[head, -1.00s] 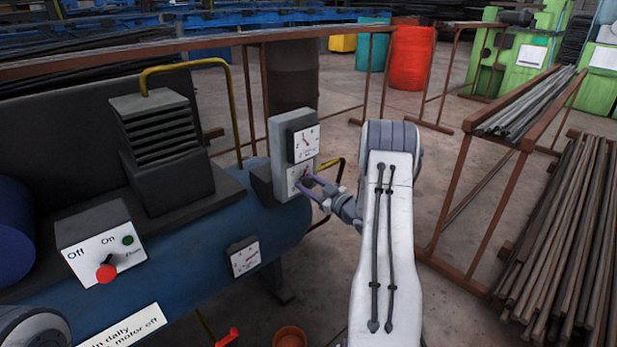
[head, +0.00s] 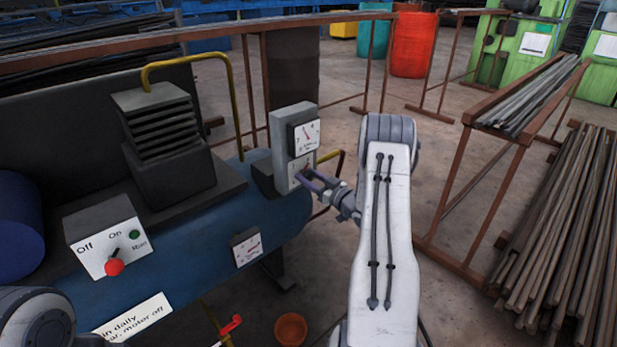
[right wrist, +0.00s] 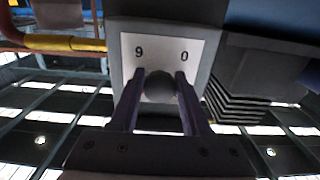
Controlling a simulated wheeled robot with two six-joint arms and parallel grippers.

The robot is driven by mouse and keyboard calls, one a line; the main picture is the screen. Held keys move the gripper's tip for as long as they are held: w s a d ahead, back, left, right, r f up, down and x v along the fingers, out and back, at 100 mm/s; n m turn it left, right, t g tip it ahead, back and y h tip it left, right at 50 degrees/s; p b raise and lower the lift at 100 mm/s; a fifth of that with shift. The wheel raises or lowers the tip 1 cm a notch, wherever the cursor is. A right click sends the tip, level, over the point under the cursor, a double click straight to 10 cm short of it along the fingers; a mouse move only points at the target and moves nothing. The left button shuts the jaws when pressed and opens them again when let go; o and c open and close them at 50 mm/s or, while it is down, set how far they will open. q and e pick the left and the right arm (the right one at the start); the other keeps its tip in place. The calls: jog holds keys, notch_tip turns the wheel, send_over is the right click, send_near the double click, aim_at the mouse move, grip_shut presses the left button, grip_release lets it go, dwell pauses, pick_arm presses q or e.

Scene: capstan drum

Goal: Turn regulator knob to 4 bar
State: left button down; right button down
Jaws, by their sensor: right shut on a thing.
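The regulator is a grey box (head: 281,150) standing at the right end of the blue tank. Its upper white gauge (head: 306,135) has a dark needle; its numbers are too small to read surely. Below is a white dial plate (right wrist: 205,45) marked 9 and 0 in the right wrist view. The dark round knob (right wrist: 160,84) sits in front of that plate. My right gripper (head: 309,176) is shut on the knob, with one purple finger on each side. The fingers hide part of the dial, and I cannot read a knob setting. My left gripper is out of view.
A switch box (head: 103,235) with a red-tipped lever, a finned motor block (head: 165,150) and a smaller gauge (head: 247,248) are on the tank (head: 190,235). A rust-brown rail runs behind. Bar racks (head: 520,100) stand right; an orange pot (head: 291,329) is on the floor.

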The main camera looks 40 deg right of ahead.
jog(key=shift+c, duration=2)
grip_release()
jog(key=s+p, duration=0.1)
jog(key=s, duration=0.9)
jog(key=shift+s+d+p, duration=0.25)
jog(key=shift+d+p, duration=0.05)
jog(key=shift+d, duration=0.1)
